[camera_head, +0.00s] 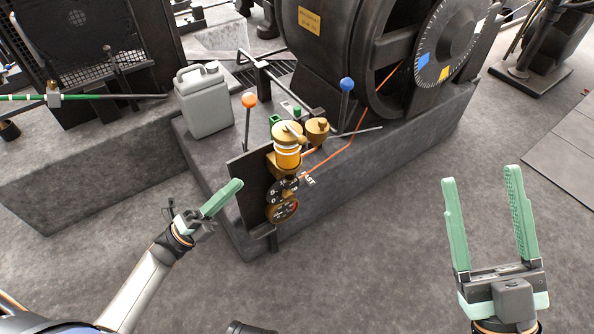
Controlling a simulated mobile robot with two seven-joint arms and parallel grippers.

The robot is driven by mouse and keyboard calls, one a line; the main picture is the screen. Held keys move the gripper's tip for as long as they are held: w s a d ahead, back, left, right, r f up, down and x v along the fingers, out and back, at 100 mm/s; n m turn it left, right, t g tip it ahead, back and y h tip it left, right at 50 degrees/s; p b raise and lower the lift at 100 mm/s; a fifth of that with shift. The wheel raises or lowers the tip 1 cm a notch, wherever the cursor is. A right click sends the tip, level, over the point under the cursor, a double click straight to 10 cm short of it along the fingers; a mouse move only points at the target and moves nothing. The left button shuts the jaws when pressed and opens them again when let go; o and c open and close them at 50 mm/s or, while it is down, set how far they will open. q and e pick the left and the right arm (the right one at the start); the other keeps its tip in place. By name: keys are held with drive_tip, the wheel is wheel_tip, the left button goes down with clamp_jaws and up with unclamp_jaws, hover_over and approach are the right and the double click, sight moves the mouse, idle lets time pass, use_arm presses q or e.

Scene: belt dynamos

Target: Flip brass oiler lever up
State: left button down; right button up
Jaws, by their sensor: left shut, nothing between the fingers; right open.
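The brass oiler (287,153) stands on the front corner of the grey plinth, with an amber glass band and a brass cap. A small pale lever (296,133) lies across the top of the cap, close to flat; its exact tilt is hard to tell. A smaller brass cup (317,128) sits just right of it. My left gripper (238,184) is shut and empty, its green fingertips left of the oiler and apart from it, near the dark plate's left edge. My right gripper (480,185) is open and empty, over the floor at the right, well away from the oiler.
A dark upright plate (247,180) with round dials (283,208) stands below the oiler. Orange-knobbed (249,101) and blue-knobbed (347,85) levers rise nearby. A grey jug (203,100) stands at the left. The large dark machine (335,40) is behind. Floor in front is clear.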

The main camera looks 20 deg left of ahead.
sight(285, 154)
use_arm(q)
drive_tip(key=m+h, duration=0.1)
drive_tip(key=f+m+g, duration=0.1)
drive_tip(key=m+g+h+b, duration=0.1)
drive_tip(key=shift+s+d+f+h, duration=0.2)
drive_tip(key=shift+d+f+h, duration=0.05)
drive_tip(key=shift+h, duration=0.05)
use_arm(e)
drive_tip(key=shift+s+d+r+n+y, duration=0.15)
drive_tip(key=shift+s+r+n+y, duration=0.05)
drive_tip(key=shift+s+n+y, duration=0.65)
use_arm(q)
drive_tip(key=shift+d+r, duration=0.1)
drive_tip(key=x, duration=1.3)
drive_tip(key=shift+w+d+r+b, duration=0.15)
drive_tip(key=shift+w+d+b, duration=0.1)
drive_tip(key=shift+d+b, duration=0.1)
use_arm(e)
drive_tip(key=shift+f, duration=0.4)
use_arm(q)
drive_tip(key=shift+a, duration=0.1)
use_arm(e)
drive_tip(key=shift+r, duration=0.15)
